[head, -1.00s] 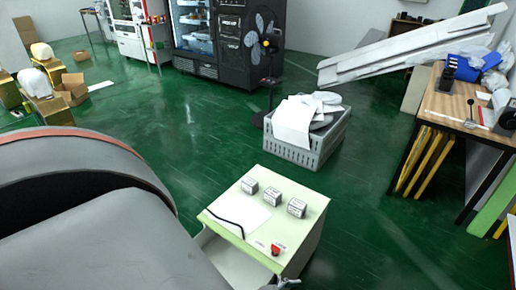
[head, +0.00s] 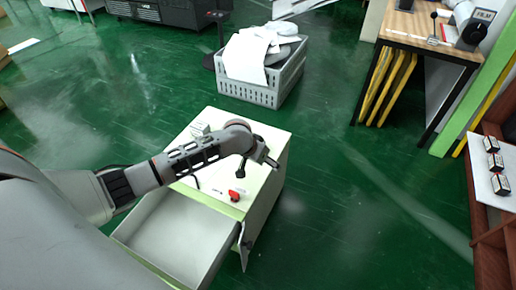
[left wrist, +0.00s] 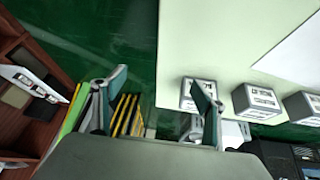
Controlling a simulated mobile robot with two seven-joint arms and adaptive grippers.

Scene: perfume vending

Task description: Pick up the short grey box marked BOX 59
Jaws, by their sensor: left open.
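In the head view a pale cabinet (head: 272,137) stands on the green floor, its front drawer (head: 178,240) open. One small grey box (head: 200,129) shows on its top behind my arm; the arm hides other boxes. The left wrist view shows three grey boxes with white labels in a row: one partly behind a finger (left wrist: 188,92), a middle one (left wrist: 257,101) and a right one (left wrist: 301,107). I cannot read the labels. My left gripper (head: 258,165) is over the cabinet top, open and empty; its spread fingers also show in the left wrist view (left wrist: 155,100).
A red button (head: 234,195) sits near the cabinet's front edge. A grey crate (head: 250,93) with white sheets stands behind. A wooden table (head: 430,32) is at the back right, and a brown shelf (head: 484,222) with several small boxes is at the right edge. Green floor is open between.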

